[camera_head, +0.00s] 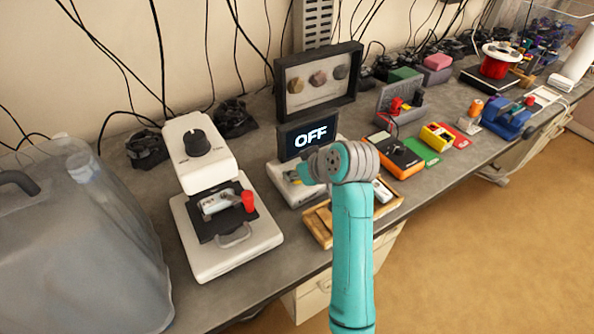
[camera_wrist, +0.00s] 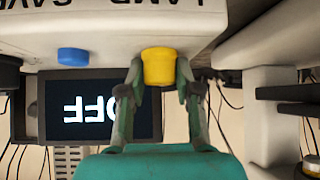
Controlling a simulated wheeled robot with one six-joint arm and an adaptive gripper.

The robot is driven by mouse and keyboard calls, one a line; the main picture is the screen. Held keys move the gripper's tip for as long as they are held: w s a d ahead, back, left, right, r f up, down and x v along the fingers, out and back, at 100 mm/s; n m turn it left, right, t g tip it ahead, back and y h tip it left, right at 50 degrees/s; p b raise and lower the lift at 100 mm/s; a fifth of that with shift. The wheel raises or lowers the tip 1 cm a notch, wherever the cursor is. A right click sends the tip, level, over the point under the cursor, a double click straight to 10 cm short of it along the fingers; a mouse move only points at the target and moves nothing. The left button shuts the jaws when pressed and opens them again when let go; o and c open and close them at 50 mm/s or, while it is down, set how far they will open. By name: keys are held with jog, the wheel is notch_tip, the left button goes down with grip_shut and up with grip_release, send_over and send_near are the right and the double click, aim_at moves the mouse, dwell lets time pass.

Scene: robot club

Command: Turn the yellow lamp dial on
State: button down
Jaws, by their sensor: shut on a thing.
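The yellow lamp dial (camera_wrist: 158,65) sticks out of a white panel (camera_wrist: 225,20) in the wrist view. My gripper (camera_wrist: 158,76) is shut on it, with one finger on each side. A blue dial (camera_wrist: 72,57) sits on the same panel to its left, apart from my fingers. The black display (camera_head: 308,134) reads OFF in the head view, and it also shows upside down in the wrist view (camera_wrist: 100,130). In the head view my arm hides the yellow dial and my gripper. Part of the white device (camera_head: 290,184) shows below the display.
A white machine with a black knob (camera_head: 196,142) stands left of the display. A framed case (camera_head: 318,80) stands behind it. A wooden tray (camera_head: 320,226) lies in front, partly behind my arm. An orange meter (camera_head: 402,160) lies to the right. A large clear container (camera_head: 75,250) fills the left.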

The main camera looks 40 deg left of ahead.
jog(key=m+t+h, duration=0.1)
jog(key=m+t, duration=0.1)
jog(key=m+t+h, duration=0.1)
jog(key=m, duration=0.2)
jog(key=shift+a+m+t, duration=0.1)
jog(key=shift+m+t, duration=0.2)
jog(key=shift+t, duration=0.1)
jog(key=shift+m+t+h, duration=1)
jog(key=shift+m+h, duration=0.5)
jog(key=shift+m, duration=0.8)
jog(key=c, duration=0.8)
grip_release()
jog(key=v, duration=1.2)
jog(key=shift+s, duration=0.1)
